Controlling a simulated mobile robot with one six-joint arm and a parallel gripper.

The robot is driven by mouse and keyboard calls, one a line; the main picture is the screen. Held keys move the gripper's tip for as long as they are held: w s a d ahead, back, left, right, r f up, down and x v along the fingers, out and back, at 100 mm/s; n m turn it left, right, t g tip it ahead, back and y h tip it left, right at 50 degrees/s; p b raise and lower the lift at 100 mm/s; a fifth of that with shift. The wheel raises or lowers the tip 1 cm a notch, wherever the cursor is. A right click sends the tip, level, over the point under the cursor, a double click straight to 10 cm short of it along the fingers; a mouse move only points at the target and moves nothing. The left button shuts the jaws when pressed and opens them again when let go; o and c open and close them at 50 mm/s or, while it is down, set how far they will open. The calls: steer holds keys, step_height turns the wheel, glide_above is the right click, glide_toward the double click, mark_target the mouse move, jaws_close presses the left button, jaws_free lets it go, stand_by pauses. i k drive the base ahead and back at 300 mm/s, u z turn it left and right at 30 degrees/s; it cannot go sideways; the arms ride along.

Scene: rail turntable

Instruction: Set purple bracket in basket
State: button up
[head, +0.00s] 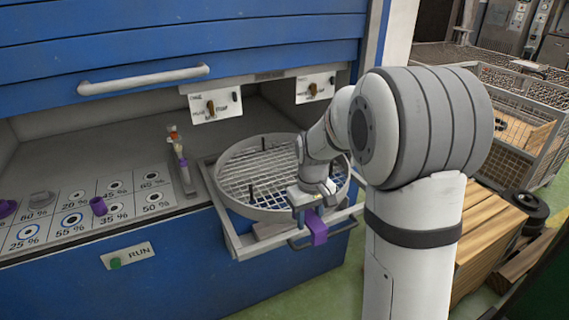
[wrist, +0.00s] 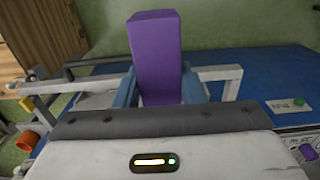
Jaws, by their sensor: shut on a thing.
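The purple bracket (head: 316,228) is in my gripper (head: 312,208), at the front rim of the round mesh basket (head: 228,184) in the head view. In the wrist view the bracket (wrist: 156,58) stands out between the two blue-grey fingers of my gripper (wrist: 158,88), which are shut on it. The basket has a grey rim and a wire mesh floor with a few dark upright pegs. It sits in a pale frame that juts from the blue cabinet. My wrist hides part of the basket's right side, and I cannot tell the bracket's exact height against the rim.
A panel with percent-marked round spots (head: 75,215) lies to the left, with a purple knob-like piece (head: 98,206) on it. A green RUN button (head: 115,263) is on the cabinet front. A dark handle (head: 325,237) runs below the basket. Wooden boards (head: 487,228) lie at right.

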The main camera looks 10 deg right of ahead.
mark_target(288, 180)
steer(key=i, duration=1.1)
